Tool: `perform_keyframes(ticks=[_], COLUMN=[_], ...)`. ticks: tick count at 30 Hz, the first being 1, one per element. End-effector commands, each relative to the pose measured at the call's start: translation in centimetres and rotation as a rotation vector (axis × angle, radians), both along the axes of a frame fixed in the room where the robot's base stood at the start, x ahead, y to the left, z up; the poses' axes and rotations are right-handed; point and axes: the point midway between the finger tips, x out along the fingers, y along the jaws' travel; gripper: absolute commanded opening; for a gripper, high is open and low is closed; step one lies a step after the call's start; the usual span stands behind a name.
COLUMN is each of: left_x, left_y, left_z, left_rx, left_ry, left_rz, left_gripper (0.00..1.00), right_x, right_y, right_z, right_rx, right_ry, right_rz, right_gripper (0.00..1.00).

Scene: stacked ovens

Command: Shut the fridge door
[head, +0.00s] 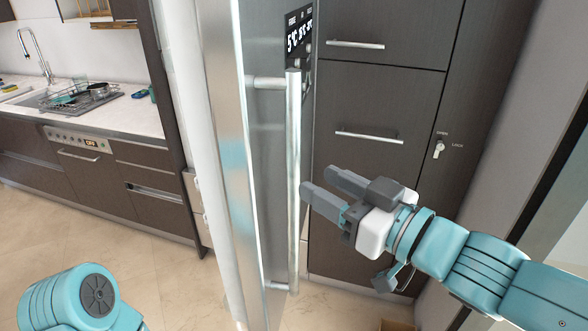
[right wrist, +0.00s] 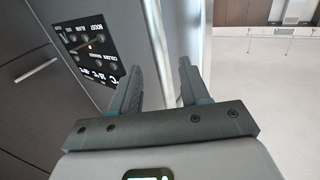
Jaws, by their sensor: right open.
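The fridge door (head: 262,150) stands open and swung out, seen nearly edge-on in the head view. Its grey front faces right and its pale inner side faces left. A long vertical metal handle (head: 294,160) runs down the front, and a dark display panel (head: 298,35) sits near the top. My right gripper (head: 318,181) is open and empty, just right of the handle in the picture; I cannot tell if it touches. The right wrist view shows both fingers (right wrist: 157,75) apart, with a shiny bar (right wrist: 157,40) beyond the gap and the panel (right wrist: 90,50) to the left. My left gripper is out of view.
Dark tall cabinets (head: 375,100) with bar handles stand behind my right gripper. A counter (head: 110,115) with a sink and dish rack is at the left. The tiled floor (head: 110,235) is clear at the left.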

Motion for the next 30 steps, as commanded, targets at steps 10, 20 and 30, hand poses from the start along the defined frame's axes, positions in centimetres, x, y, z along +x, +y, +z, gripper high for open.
perform_keyframes(ticks=[10, 20, 30], left_x=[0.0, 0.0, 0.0], left_y=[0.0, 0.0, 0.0], left_z=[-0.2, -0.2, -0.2], left_rx=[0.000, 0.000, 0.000], left_ry=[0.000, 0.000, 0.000], left_rz=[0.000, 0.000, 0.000], left_gripper=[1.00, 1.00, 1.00], right_x=[4.4, 5.0, 5.0], right_y=[4.3, 4.9, 4.9], right_z=[0.0, 0.0, 0.0], right_rx=[0.000, 0.000, 0.000], right_ry=[0.000, 0.000, 0.000], right_rz=[0.000, -0.001, -0.001], right_gripper=[0.46, 0.46, 0.00])
